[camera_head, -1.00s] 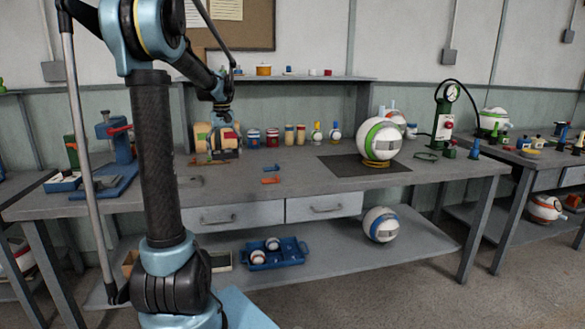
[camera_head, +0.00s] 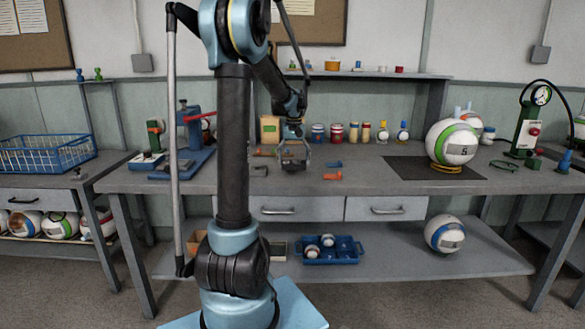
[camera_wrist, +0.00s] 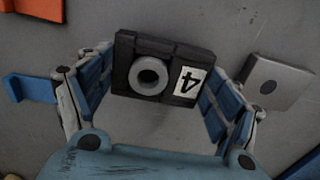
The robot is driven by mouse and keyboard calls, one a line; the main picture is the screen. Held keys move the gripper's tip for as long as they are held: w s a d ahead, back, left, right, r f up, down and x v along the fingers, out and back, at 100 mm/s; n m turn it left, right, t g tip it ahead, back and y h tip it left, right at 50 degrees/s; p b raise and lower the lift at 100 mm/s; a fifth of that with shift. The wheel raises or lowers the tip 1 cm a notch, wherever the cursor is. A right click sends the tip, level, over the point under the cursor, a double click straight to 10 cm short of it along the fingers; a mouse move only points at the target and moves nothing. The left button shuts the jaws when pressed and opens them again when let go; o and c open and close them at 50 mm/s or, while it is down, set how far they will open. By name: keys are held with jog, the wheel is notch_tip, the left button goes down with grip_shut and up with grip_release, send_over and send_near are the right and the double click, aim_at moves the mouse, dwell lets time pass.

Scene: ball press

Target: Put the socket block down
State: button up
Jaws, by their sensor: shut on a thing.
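The socket block (camera_wrist: 126,70) is black, with a grey ring around a round hole and a white label marked 4. In the wrist view it lies between the blue-padded fingers of my gripper (camera_wrist: 163,75), which is shut on it. In the head view my gripper (camera_head: 293,152) is over the workbench (camera_head: 230,176), left of a small orange part (camera_head: 333,177). The dark block (camera_head: 293,166) shows low between the fingers, close to the bench top. I cannot tell whether its underside touches the bench.
A grey plate with a hole (camera_wrist: 279,82) lies right of the gripper in the wrist view, and a blue part (camera_wrist: 31,88) lies left. A blue press (camera_head: 190,140) stands to the left on the bench. A ball (camera_head: 452,142) stands on a dark mat (camera_head: 405,170) to the right.

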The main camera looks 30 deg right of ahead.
jog(key=shift+f, duration=1.25)
jog(key=o, duration=1)
jog(key=shift+o, duration=0.2)
